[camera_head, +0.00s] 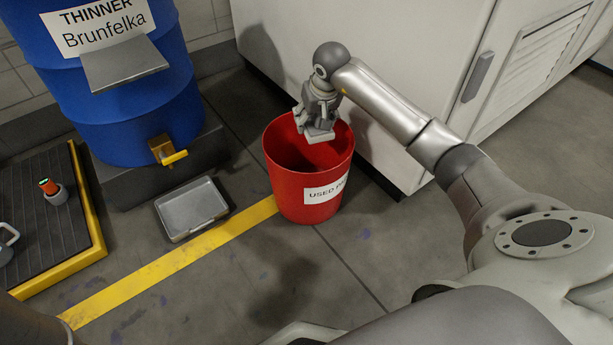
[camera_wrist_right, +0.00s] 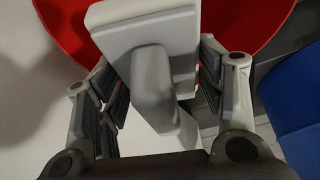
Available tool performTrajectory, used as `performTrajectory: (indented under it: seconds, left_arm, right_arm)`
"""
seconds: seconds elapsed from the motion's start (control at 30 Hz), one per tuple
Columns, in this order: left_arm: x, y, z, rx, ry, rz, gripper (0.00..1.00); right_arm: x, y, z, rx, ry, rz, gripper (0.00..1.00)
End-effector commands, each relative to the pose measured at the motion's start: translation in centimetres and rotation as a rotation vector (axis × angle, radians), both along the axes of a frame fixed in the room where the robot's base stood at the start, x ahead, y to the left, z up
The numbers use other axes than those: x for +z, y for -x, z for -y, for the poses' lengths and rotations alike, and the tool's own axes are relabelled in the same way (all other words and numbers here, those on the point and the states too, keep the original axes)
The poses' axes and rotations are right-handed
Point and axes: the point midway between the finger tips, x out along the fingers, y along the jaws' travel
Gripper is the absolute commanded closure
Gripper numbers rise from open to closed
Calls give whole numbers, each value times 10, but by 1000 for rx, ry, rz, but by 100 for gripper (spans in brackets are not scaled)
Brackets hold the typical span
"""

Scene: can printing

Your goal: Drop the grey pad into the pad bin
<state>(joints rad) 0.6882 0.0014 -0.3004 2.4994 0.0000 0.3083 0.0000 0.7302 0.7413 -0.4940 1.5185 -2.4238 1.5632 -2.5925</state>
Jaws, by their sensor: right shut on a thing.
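The grey pad (camera_wrist_right: 146,28) is a light grey block with a handle-like stem (camera_wrist_right: 158,85), seen large in the right wrist view. My right gripper (camera_wrist_right: 158,80) is shut on the stem. In the head view my right gripper (camera_head: 318,104) is over the red pad bin (camera_head: 285,185), with the pad (camera_head: 319,135) at the level of its opening. The bin stands upright on the floor, with a white label that reads "USED P", the rest cut off from sight. The bin's red wall (camera_wrist_right: 240,20) shows behind the pad in the wrist view. My left gripper is not in view.
A blue thinner drum (camera_head: 60,100) with a yellow tap (camera_head: 173,157) stands left of the bin. A grey metal tray (camera_head: 190,208) lies on the floor below it. A pale cabinet (camera_head: 400,50) is close behind the bin. A black, yellow-edged platform (camera_head: 98,235) is at far left.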

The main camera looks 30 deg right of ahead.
Motion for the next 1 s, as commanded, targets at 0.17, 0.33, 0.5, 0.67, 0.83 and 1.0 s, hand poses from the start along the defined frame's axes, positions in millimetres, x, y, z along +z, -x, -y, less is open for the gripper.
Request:
performTrajectory:
  seconds: [0.17, 0.33, 0.5, 0.67, 0.83, 1.0]
  left_arm:
    - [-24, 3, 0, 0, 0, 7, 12]
    - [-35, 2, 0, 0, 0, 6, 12]
    - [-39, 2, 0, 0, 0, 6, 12]
    - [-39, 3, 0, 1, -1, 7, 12]
    - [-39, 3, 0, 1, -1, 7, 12]
    - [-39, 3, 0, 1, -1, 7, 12]
  right_arm:
    - [-27, 0, -1, 0, -1, -2, 60]
    - [-37, 0, -1, 0, -2, 2, 60]
    - [-41, 0, -1, 1, -1, 0, 60]
    - [-40, 0, -1, 1, -1, 0, 60]
    - [-40, 0, 0, 0, -1, 0, 31]
    - [-40, 0, 0, 0, 0, 0, 13]
